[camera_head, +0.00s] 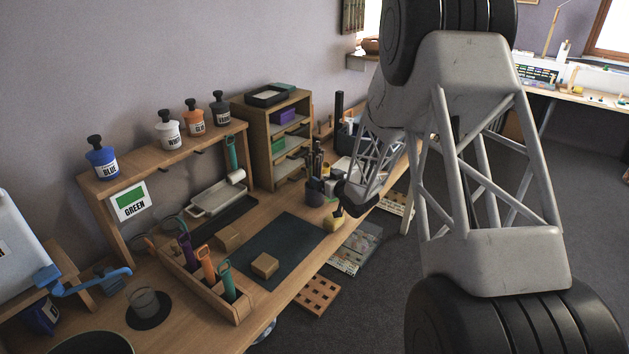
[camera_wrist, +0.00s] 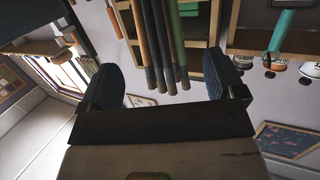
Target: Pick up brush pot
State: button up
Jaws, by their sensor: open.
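The brush pot (camera_head: 315,193) is a dark pot on the wooden bench, with several brushes (camera_head: 315,165) standing upright in it. My gripper (camera_head: 341,205) is just right of the pot in the head view, small and partly hidden by my arm. In the wrist view my gripper (camera_wrist: 164,76) is open, with a dark finger on each side. The brush handles (camera_wrist: 163,45) show between the two fingers in that picture, with nothing gripped. The pot itself is not clearly visible in the wrist view.
A wooden shelf unit (camera_head: 268,140) stands behind the pot. A yellow object (camera_head: 334,222) lies close to my gripper. A dark mat (camera_head: 297,233) with a small wooden block (camera_head: 265,265) is to the left. A tool rack (camera_head: 205,287) stands at the front.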

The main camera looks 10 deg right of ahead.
aim_at(319, 174)
jog(key=shift+x, duration=1.25)
jog(key=shift+w, duration=0.15)
jog(key=shift+x, duration=2.5)
jog(key=shift+f, duration=0.1)
jog(key=c, duration=1.2)
